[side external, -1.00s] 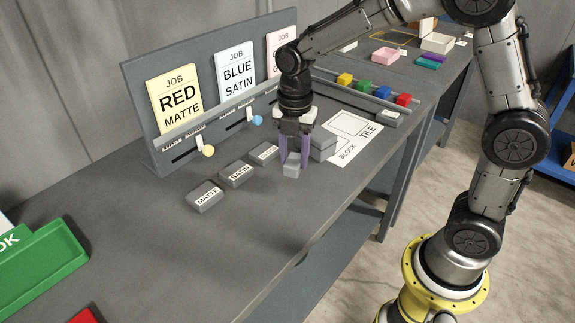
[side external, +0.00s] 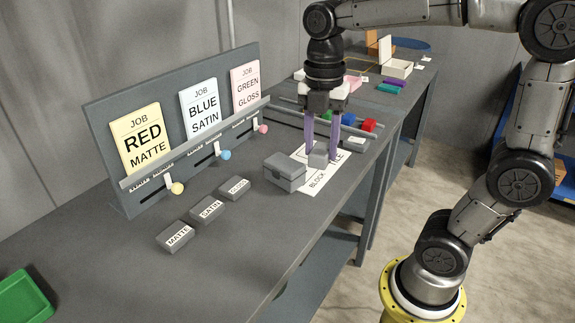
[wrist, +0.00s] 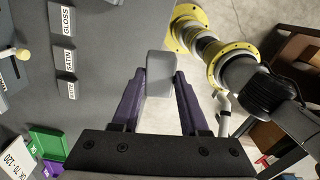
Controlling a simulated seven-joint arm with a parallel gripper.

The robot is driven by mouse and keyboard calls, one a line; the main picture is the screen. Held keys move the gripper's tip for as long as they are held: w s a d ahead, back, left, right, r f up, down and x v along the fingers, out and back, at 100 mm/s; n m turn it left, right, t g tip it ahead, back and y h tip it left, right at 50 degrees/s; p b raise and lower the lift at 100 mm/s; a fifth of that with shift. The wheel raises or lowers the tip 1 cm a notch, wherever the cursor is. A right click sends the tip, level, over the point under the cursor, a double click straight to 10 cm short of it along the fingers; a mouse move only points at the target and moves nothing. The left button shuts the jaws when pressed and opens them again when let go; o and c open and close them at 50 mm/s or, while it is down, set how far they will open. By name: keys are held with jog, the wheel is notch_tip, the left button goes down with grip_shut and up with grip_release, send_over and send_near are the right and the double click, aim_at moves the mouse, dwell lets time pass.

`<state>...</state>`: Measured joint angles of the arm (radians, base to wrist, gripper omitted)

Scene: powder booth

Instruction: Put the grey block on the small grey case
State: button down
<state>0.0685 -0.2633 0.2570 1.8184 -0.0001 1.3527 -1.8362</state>
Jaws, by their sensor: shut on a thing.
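My gripper (side external: 319,150) points down with its purple fingers shut on the grey block (side external: 318,158). In the side view the block shows in front of the white sheet, to the right of the small grey case (side external: 285,172) and apart from it. The block looks raised, but its exact height is hard to tell. The case stands shut on the bench at the left edge of the sheet, with nothing on it. In the wrist view the block (wrist: 160,75) sits between the fingertips; the case does not show there.
Three grey labelled blocks, MATTE (side external: 175,237), SATIN (side external: 208,210) and GLOSS (side external: 235,189), lie left of the case. The job board (side external: 100,115) stands behind them. The white sheet (side external: 310,182) lies under my gripper. Coloured blocks (side external: 368,125) stand behind it.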

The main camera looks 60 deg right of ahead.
jog(key=w+d+r+m, duration=0.1)
jog(key=d+r+m, duration=0.1)
jog(key=d, duration=0.3)
send_near(285, 162)
jog(key=shift+s+a+f, duration=0.25)
jog(key=shift+s+f, duration=0.25)
jog(key=shift+s, duration=0.2)
jog(key=shift+w+d+f, duration=0.1)
jog(key=shift+w+f, duration=0.3)
jog(key=shift+f, duration=0.1)
jog(key=shift+w+f, duration=0.2)
jog(key=shift+f, duration=1.55)
jog(key=shift+f, duration=0.1)
jog(key=shift+c, duration=2.1)
grip_release()
